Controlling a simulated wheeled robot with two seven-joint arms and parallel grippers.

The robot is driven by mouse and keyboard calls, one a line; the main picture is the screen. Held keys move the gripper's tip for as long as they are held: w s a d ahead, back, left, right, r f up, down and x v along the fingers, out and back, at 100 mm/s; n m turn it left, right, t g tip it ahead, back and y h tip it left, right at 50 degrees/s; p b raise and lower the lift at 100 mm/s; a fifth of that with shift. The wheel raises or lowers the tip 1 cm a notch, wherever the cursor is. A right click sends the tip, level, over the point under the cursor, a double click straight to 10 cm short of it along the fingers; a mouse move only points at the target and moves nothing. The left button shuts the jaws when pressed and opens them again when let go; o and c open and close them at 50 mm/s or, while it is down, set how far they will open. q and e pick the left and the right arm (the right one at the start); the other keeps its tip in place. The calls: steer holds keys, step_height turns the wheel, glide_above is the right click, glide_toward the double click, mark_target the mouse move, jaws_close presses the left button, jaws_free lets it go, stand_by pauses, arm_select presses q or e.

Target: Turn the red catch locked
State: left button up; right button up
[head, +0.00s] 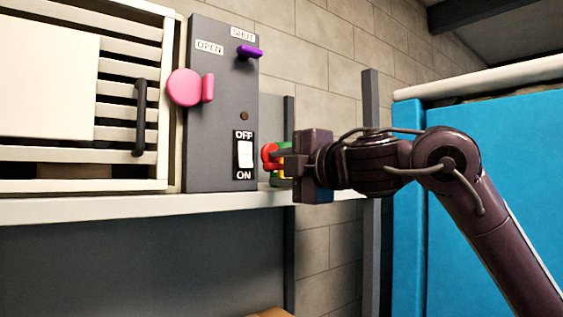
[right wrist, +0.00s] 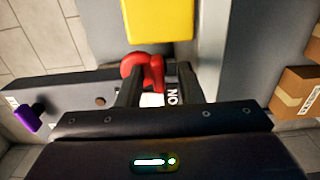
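The red catch (head: 268,153) sticks out at the right side of the grey panel (head: 215,120), just beyond the OFF/ON switch. It has a rounded knob and a raised tab. In the right wrist view the red catch (right wrist: 134,64) is in front of my right gripper (right wrist: 152,88). Its tab lies between the dark fingers, which stand apart with a gap showing. Whether a finger touches it is unclear. In the head view my right gripper (head: 288,163) reaches in from the right and hides part of the catch. Any labels of the catch are hidden. My left gripper is in neither view.
The panel also carries a pink knob (head: 185,88), a purple handle (head: 249,52) and a white rocker switch (head: 245,155). A yellow block (right wrist: 158,20) is close beyond the catch. Cardboard boxes (right wrist: 300,93) are at the right. A slatted unit (head: 127,105) is left of the panel.

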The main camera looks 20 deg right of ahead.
steer(key=shift+s+d, duration=0.1)
steer(key=shift+s, duration=0.05)
steer(key=shift+s+d+r, duration=0.1)
steer(key=shift+s, duration=0.05)
steer(key=shift+c, duration=0.2)
jaws_close()
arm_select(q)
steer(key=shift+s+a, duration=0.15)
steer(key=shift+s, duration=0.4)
